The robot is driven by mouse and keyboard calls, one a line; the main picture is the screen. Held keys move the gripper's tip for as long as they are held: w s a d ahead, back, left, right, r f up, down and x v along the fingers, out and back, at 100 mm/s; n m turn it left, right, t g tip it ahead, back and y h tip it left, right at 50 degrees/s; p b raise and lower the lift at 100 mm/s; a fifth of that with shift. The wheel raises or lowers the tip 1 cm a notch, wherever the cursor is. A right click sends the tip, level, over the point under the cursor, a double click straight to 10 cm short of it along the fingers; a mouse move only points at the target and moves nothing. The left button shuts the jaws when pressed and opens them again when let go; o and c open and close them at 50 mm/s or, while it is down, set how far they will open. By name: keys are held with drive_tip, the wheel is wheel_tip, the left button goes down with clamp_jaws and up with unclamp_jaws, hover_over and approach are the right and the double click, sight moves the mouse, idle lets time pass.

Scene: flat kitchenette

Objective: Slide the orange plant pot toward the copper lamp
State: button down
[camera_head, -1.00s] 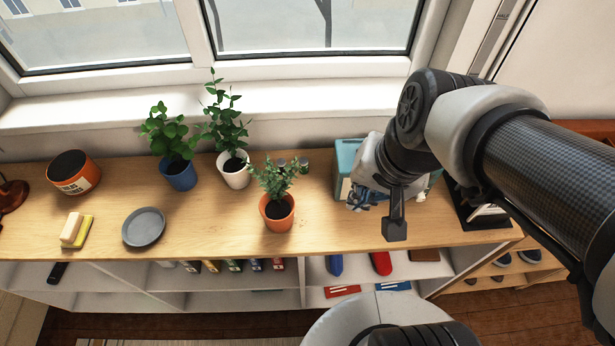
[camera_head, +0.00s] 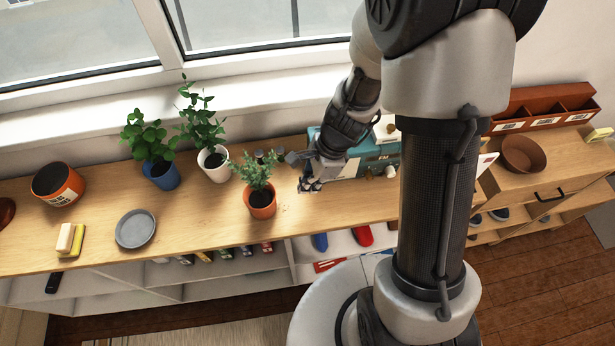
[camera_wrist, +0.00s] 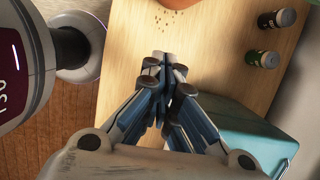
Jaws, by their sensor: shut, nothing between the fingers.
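The orange plant pot (camera_head: 260,203) stands upright with a small leafy plant, near the front edge of the wooden counter. Its edge also shows at the top of the wrist view (camera_wrist: 180,3). A reddish-brown rounded piece (camera_head: 6,212), seemingly the copper lamp, is cut off at the far left edge of the head view. My gripper (camera_head: 311,186) is low over the counter to the right of the pot, with a gap between them. In the wrist view my gripper (camera_wrist: 163,62) has its fingertips together and empty, pointing toward the pot.
A white pot (camera_head: 213,165) and blue pot (camera_head: 163,175) stand behind left. A grey plate (camera_head: 135,229), sponge (camera_head: 70,240) and labelled orange container (camera_head: 58,184) lie farther left. Two small jars (camera_wrist: 271,37) are behind the pot. A teal box (camera_wrist: 245,130) is beside my gripper.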

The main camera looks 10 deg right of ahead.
sight(287, 206)
drive_tip(key=b+x, duration=0.3)
drive_tip(key=x, duration=0.3)
drive_tip(key=shift+f, duration=0.3)
drive_tip(key=a, duration=0.3)
drive_tip(key=shift+a+r, duration=0.15)
drive_tip(key=shift+r, duration=0.05)
drive_tip(key=shift+a, duration=0.35)
drive_tip(key=a+p, duration=0.3)
drive_tip(key=a, duration=1.2)
drive_tip(key=shift+w+p, duration=0.15)
drive_tip(key=shift+p, duration=0.2)
drive_tip(key=shift+d, duration=0.1)
drive_tip(key=shift+d, duration=0.1)
